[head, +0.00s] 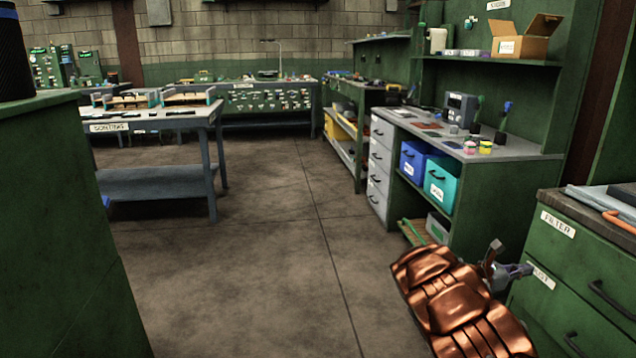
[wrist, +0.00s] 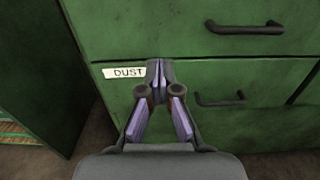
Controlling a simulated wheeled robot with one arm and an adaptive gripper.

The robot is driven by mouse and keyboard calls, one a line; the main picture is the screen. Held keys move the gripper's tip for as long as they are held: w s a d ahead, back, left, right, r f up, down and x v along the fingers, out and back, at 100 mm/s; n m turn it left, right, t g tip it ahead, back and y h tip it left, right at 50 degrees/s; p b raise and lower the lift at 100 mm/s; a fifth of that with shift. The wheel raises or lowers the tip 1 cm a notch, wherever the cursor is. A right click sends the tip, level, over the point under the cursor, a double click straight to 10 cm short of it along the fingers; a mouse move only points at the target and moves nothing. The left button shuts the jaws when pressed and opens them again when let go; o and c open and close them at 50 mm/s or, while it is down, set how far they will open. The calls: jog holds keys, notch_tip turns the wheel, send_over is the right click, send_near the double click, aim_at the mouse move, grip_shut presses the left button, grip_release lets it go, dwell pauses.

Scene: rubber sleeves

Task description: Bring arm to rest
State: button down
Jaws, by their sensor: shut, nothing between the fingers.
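My gripper (wrist: 157,82) is shut and empty in the wrist view, its fingertips together in front of a green drawer front beside a white DUST label (wrist: 125,73). I cannot tell whether the tips touch the drawer. In the head view my arm, covered in a copper-coloured ribbed sleeve, reaches in from the bottom right. My gripper (head: 526,270) shows there at the arm's end, near the left side of the green drawer cabinet (head: 562,245).
The green cabinet has dark handles (wrist: 245,27) and a FILTER label (head: 557,224). A workbench (head: 470,143) with blue (head: 413,163) and teal (head: 441,184) bins stands behind. A SORTING table (head: 150,122) is at left. The concrete floor between is clear.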

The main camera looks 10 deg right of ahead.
jog(key=s+a+r+m+g+y+p, duration=0.3)
jog(key=s+a+r+m+p, duration=0.3)
jog(key=s+r, duration=0.45)
jog(key=s+a+r+m+g+y+p, duration=0.25)
jog(key=s+a+r+m+p, duration=0.3)
jog(key=s+r, duration=0.45)
jog(key=s+a+r+m+t+y+p, duration=0.1)
jog(key=s+a+r+m+y+p, duration=0.1)
jog(key=a, duration=1)
jog(key=s+a+r+m+t+y+p, duration=0.2)
jog(key=s+a+y+p, duration=0.4)
jog(key=a, duration=0.6)
jog(key=s+a+r+m+t+y+p, duration=0.1)
jog(key=s+a+r+y+p, duration=0.3)
jog(key=s+a+p, duration=0.4)
jog(key=a+m, duration=0.1)
jog(key=a, duration=0.3)
jog(key=shift+a+r, duration=0.35)
jog(key=shift+d+y, duration=0.1)
jog(key=shift+y, duration=0.15)
